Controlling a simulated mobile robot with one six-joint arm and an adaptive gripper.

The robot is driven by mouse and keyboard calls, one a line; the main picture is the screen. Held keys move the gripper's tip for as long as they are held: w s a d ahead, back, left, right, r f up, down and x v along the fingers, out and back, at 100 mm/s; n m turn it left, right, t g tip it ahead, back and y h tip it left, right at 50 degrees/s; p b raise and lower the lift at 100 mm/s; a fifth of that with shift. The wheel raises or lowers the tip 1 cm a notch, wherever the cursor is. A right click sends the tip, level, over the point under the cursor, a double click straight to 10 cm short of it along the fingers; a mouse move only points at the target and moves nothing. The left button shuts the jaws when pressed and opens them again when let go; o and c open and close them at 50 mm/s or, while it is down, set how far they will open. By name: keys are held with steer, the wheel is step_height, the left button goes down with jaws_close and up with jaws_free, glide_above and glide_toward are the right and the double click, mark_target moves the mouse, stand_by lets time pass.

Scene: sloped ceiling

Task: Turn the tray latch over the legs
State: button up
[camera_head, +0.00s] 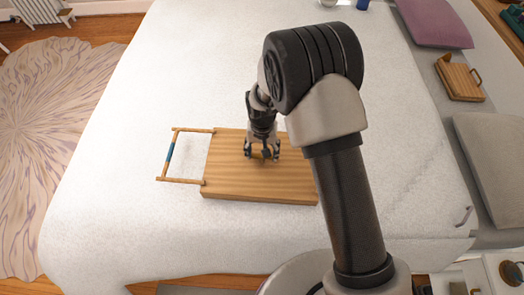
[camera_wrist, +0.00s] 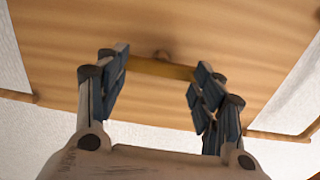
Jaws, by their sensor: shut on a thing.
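A wooden tray (camera_head: 225,170) lies flat on the white bed, its plain board facing up. A leg frame (camera_head: 169,150) with a blue band lies flat out from its left side. In the wrist view, leg pieces show at the left (camera_wrist: 18,96) and right (camera_wrist: 285,135) edges of the board. The latch (camera_wrist: 160,68) is a flat yellowish bar by a small round wooden knob (camera_wrist: 162,55). My gripper (camera_head: 262,153) is over the middle of the board, its fingers (camera_wrist: 158,85) shut on the two ends of the latch. My arm hides the area right of the tray.
The white bed (camera_head: 120,180) is clear around the tray's left and far sides. At the right are a purple pillow (camera_head: 435,22), a small wooden item with a handle (camera_head: 457,82) and a grey cushion (camera_head: 495,150). A patterned rug (camera_head: 50,110) lies on the floor at left.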

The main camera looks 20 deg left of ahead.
steer(key=o, duration=0.6)
steer(key=shift+s+d+f, duration=0.25)
steer(key=shift+s+f, duration=0.05)
steer(key=shift+f, duration=0.15)
steer(key=o, duration=0.3)
steer(key=shift+w+f, duration=0.1)
steer(key=o, duration=0.6)
steer(key=shift+w+a+r, duration=0.1)
steer(key=shift+a+r, duration=0.1)
steer(key=shift+a, duration=0.05)
steer(key=shift+r, duration=0.1)
steer(key=shift+r, duration=0.2)
step_height(320, 180, up, 12)
steer(key=shift+f, duration=0.25)
